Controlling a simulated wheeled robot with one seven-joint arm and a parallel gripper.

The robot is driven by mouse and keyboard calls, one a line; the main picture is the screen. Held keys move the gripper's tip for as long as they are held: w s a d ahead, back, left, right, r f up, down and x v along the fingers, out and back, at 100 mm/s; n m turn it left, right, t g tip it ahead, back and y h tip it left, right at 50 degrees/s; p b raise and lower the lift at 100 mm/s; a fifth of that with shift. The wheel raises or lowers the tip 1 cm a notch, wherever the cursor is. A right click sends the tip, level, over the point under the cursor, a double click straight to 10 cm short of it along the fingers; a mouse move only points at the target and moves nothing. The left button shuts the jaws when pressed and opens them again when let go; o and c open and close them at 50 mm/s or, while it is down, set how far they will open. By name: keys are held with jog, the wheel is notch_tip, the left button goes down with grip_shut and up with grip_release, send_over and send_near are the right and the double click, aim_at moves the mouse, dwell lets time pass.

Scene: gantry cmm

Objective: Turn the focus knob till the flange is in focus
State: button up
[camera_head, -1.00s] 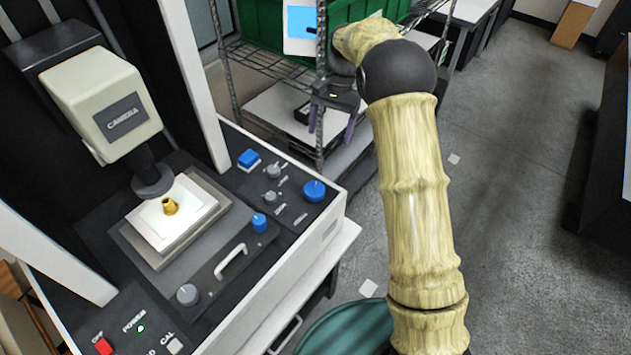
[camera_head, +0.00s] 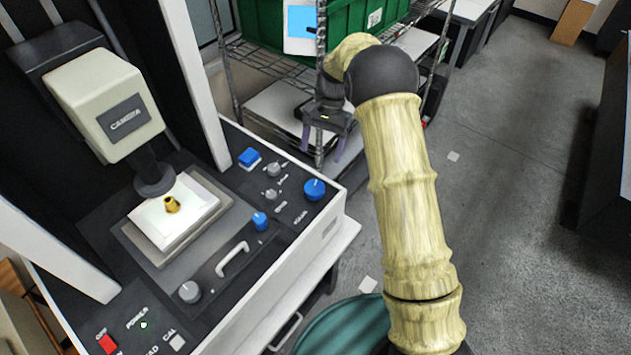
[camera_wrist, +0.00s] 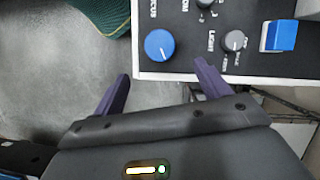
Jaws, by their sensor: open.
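The focus knob (camera_head: 314,189) is a large round blue knob with a white pointer line, near the right corner of the machine's black panel. It also shows in the wrist view (camera_wrist: 160,45), beside partly cut-off lettering. The small brass flange (camera_head: 171,205) sits on a white plate under the cream camera head (camera_head: 110,105). My gripper (camera_head: 323,143) is open and empty, beyond the panel's far right edge in the head view. In the wrist view, the knob lies ahead of the gap between my purple fingertips (camera_wrist: 161,72), apart from both.
Near the focus knob are grey knobs (camera_head: 271,195), a blue square button (camera_head: 249,157) and a smaller blue knob (camera_head: 260,221). A wire shelf (camera_head: 232,95) with green bins (camera_head: 350,22) stands behind my gripper. A blue-faced white panel (camera_head: 302,22) hangs there.

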aim_at(315, 186)
jog(key=p+x, duration=0.2)
jog(key=x, duration=0.9)
jog(key=shift+f, duration=0.25)
jog(key=c, duration=1)
